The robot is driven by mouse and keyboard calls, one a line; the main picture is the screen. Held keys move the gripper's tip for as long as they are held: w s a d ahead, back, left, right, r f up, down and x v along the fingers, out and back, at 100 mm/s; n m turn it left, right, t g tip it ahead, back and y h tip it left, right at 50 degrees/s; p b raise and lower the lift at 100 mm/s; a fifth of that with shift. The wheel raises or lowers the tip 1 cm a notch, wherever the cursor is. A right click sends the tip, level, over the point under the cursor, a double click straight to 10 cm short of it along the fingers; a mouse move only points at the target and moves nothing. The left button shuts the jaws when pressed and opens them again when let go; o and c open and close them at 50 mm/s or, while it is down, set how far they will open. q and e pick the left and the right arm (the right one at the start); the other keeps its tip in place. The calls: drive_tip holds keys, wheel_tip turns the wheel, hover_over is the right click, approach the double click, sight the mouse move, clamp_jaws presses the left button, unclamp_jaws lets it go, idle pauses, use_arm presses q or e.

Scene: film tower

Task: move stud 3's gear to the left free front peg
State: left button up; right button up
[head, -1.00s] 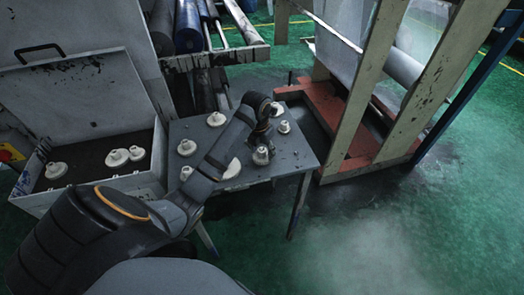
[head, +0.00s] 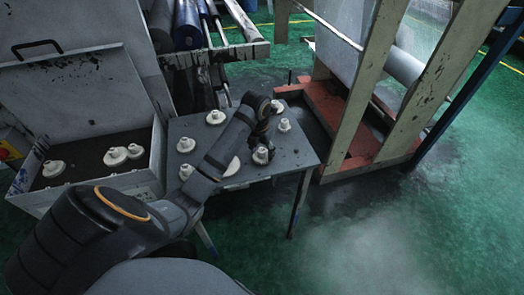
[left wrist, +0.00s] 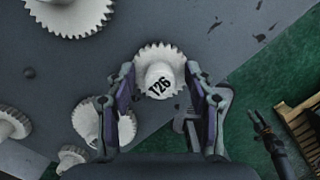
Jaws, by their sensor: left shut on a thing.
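My left gripper (left wrist: 160,84) is shut on a white toothed gear (left wrist: 158,60) with a hub marked T26, which sits between its two fingers over the grey table. In the head view my left gripper (head: 262,132) is over the right part of the table (head: 275,168), partly hidden by its own wrist. A white gear (head: 261,156) shows just below it; I cannot tell whether this is the held one. Stud numbers and bare pegs cannot be made out. My right gripper is not in view.
Other white gears stand on the table: one (head: 216,117) at the back, one (head: 186,145) at the left, one (head: 284,125) at the right. An open grey box (head: 90,190) with several gears is left of the table. A wooden frame (head: 365,90) stands to the right.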

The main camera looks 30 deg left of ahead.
use_arm(q)
drive_tip(key=shift+f, duration=0.3)
drive_tip(key=o, duration=1.3)
drive_tip(key=shift+c, duration=0.2)
